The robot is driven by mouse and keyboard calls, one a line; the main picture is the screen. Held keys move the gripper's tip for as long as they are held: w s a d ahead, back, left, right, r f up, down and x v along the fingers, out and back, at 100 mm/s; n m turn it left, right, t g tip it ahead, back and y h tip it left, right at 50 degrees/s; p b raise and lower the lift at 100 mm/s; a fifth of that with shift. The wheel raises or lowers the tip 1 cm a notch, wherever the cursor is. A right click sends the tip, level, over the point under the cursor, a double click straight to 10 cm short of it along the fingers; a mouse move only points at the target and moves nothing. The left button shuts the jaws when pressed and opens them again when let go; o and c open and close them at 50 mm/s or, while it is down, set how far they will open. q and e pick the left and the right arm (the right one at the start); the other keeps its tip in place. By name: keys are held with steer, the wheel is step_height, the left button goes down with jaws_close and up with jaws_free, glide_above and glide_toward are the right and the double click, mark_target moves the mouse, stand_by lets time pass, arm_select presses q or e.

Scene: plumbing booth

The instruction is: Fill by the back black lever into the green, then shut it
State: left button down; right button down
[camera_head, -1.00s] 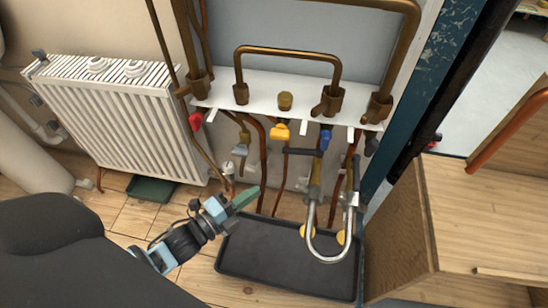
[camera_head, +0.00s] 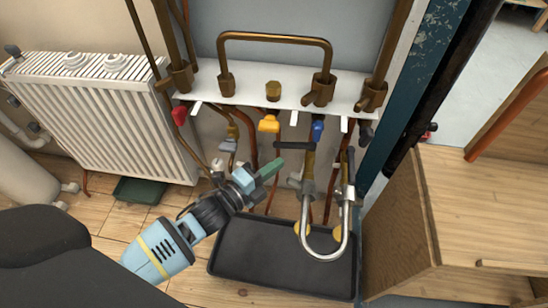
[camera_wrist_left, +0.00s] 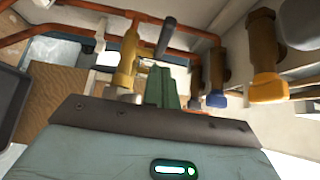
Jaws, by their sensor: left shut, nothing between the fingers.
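My left gripper (camera_head: 268,171) is shut and empty. Its green fingertips point at the pipes, left of the chrome U-shaped spout. A black lever (camera_head: 295,147) lies across between the yellow and blue handles, just above and right of the fingertips. Another black handle (camera_head: 365,134) is at the right end of the row. In the left wrist view, a black lever (camera_wrist_left: 166,37) stands beyond the green fingers, beside a brass valve (camera_wrist_left: 128,62). I cannot tell which lever is the back one. A green tray (camera_head: 140,190) lies on the floor under the radiator. My right gripper is out of view.
A black tray (camera_head: 285,255) lies under the chrome spout (camera_head: 325,256). Red (camera_head: 179,115), yellow (camera_head: 268,124) and blue (camera_head: 318,130) handles hang below the white shelf (camera_head: 245,90). The radiator (camera_head: 95,115) is left. A wooden cabinet (camera_head: 480,210) stands right.

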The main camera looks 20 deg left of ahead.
mark_target(285, 148)
arm_select(q)
steer(key=w, duration=0.1)
steer(key=w+a, duration=0.1)
steer(key=w+b, duration=0.1)
steer(key=shift+a, duration=0.25)
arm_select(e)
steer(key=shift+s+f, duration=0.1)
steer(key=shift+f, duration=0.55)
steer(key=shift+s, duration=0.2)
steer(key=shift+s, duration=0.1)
